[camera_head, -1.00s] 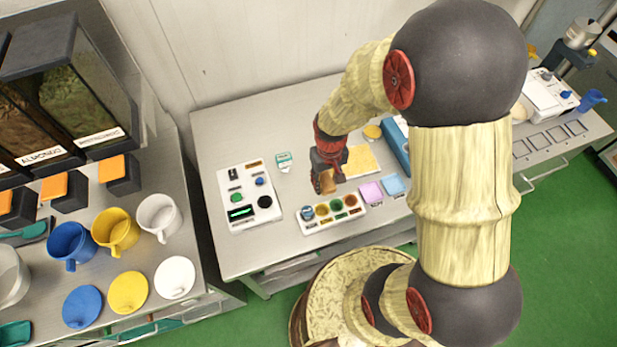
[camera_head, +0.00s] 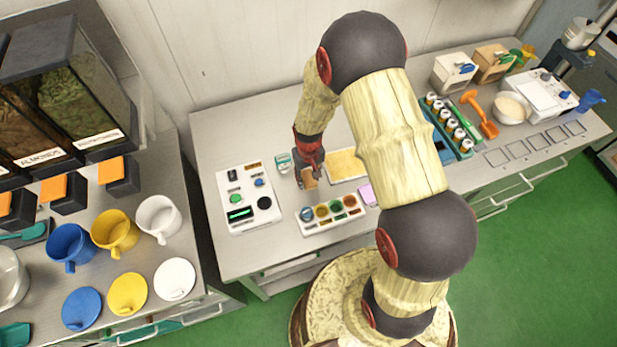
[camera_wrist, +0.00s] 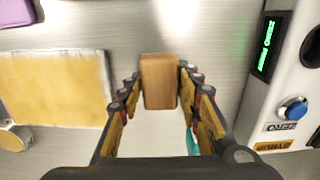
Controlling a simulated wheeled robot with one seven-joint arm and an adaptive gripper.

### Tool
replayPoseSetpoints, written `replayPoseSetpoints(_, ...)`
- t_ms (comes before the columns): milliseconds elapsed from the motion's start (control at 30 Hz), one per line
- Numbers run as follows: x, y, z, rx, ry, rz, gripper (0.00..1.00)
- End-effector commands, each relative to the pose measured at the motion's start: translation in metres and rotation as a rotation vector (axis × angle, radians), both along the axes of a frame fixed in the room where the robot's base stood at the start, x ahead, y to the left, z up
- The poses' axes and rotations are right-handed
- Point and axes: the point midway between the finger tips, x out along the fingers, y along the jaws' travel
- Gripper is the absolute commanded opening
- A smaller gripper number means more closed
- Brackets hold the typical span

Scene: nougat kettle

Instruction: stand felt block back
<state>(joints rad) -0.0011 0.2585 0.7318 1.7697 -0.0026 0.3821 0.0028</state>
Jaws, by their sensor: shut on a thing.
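The felt block (camera_wrist: 158,82) is a small brown block with a tan top. In the wrist view it sits between the two fingers of my gripper (camera_wrist: 158,88), which is shut on it. In the head view the block (camera_head: 309,180) shows below my gripper (camera_head: 305,178), over the bench between the control panel and the yellow sheet. I cannot tell whether its lower end touches the bench.
The white control panel (camera_head: 247,199) lies left of the block. A white tray of several coloured cups (camera_head: 328,213) lies in front, and a tan-yellow sheet (camera_head: 345,163) lies right. Bare steel bench surrounds the block.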

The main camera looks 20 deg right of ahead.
Motion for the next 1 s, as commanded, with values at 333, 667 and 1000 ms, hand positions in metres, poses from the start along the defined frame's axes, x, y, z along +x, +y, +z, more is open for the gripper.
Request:
replayPoseSetpoints(333, 0.0011, -0.0002, -0.0049, 0.0, -0.003, 0.0, 0.1)
replayPoseSetpoints(667, 0.0008, -0.0002, -0.0062, 0.0, -0.003, 0.0, 0.48)
replayPoseSetpoints(1000, 0.0008, -0.0002, -0.0058, 0.0, -0.003, 0.0, 0.52)
